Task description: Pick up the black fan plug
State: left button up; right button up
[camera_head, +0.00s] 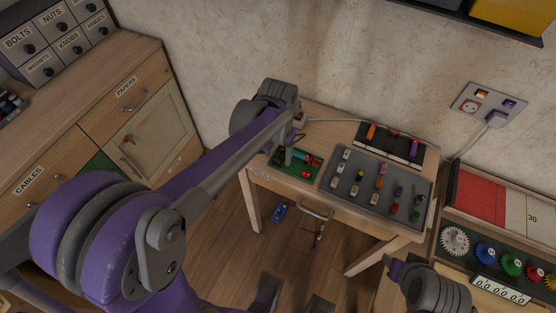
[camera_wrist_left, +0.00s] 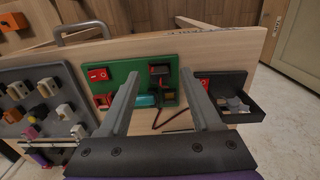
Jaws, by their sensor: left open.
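My left gripper (camera_wrist_left: 160,73) is open over the small table, its two grey fingers wide apart with nothing held between them. In the head view the left gripper (camera_head: 289,150) points down at the green board (camera_head: 312,168). In the left wrist view the green board (camera_wrist_left: 124,67) carries red switches (camera_wrist_left: 97,74), a black part (camera_wrist_left: 160,69) and a teal cylinder (camera_wrist_left: 147,100). A thin black lead (camera_wrist_left: 158,117) lies beside it between the fingers. I cannot tell which black part is the fan plug. My right gripper's fingers are not visible.
A grey tray (camera_head: 344,204) of small coloured parts lies right of the green board, with a dark rack (camera_head: 383,146) behind it. A black bin (camera_wrist_left: 245,108) sits near the table edge. A blue piece (camera_head: 279,212) lies on the floor.

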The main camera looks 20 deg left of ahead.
pick_arm(q)
grip_shut()
dwell(0.3)
